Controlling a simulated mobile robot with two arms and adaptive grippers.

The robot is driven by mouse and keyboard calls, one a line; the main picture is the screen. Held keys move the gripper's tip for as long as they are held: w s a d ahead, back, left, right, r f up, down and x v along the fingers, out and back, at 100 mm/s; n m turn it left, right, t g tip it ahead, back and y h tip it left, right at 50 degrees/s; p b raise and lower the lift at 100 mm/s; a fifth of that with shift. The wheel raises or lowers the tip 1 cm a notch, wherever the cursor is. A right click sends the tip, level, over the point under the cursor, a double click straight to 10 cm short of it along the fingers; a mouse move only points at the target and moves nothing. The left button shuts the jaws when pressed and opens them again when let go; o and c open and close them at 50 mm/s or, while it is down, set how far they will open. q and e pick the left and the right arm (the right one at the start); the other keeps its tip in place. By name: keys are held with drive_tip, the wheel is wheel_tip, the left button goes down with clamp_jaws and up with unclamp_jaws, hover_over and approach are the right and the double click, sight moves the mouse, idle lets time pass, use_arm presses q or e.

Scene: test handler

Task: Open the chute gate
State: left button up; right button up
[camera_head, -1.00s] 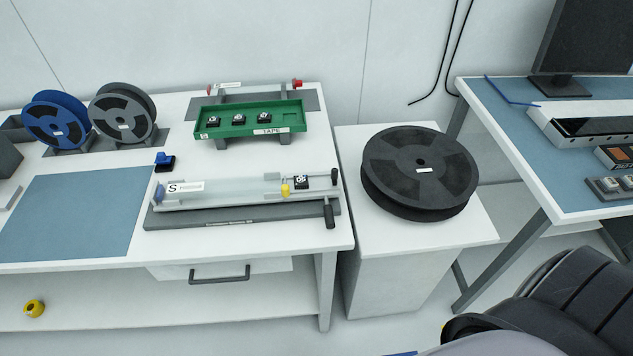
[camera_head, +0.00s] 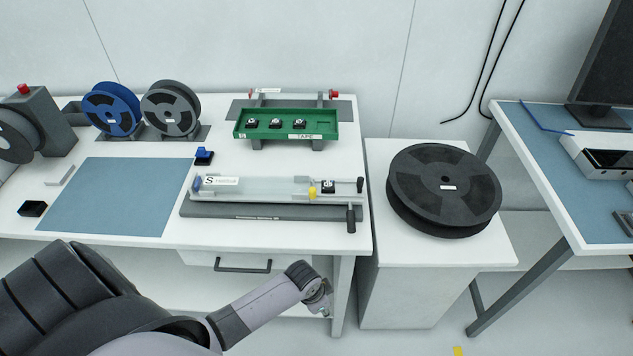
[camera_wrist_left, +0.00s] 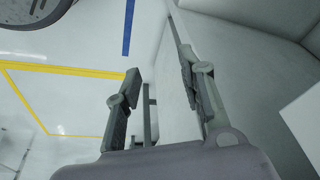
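The clear chute (camera_head: 262,187) lies on a grey base on the white bench, with an "S" label near its left end. A small yellow piece (camera_head: 312,191), possibly the gate, stands near its right end, just left of a black chip (camera_head: 328,187). A black handle (camera_head: 351,220) sticks out at the base's right front. My left arm reaches in front of the bench, its end below and apart from the chute. In the left wrist view my left gripper (camera_wrist_left: 160,68) is open, with nothing between its fingers. My right gripper is out of view.
A green tray (camera_head: 240,130) with several chips stands behind the chute. A small blue-and-black part (camera_head: 204,156) sits behind the chute's left end. Reels stand at the back left. A large black reel (camera_head: 430,180) lies on the right cabinet. The blue mat (camera_head: 115,195) is clear.

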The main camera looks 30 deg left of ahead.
use_arm(q)
drive_tip(key=w+d+r+m, duration=0.3)
drive_tip(key=r, duration=0.8)
wheel_tip(320, 180, up, 35)
drive_tip(key=m+g+y+p, duration=0.1)
drive_tip(key=m+g, duration=0.2)
drive_tip(key=m, duration=0.9)
hover_over(313, 189)
drive_tip(key=shift+m, duration=0.3)
wheel_tip(313, 189, down, 17)
drive_tip(key=p, duration=0.3)
drive_tip(key=shift+f+p, duration=0.15)
drive_tip(key=shift+p, duration=0.15)
drive_tip(key=shift+c, duration=0.5)
clamp_jaws()
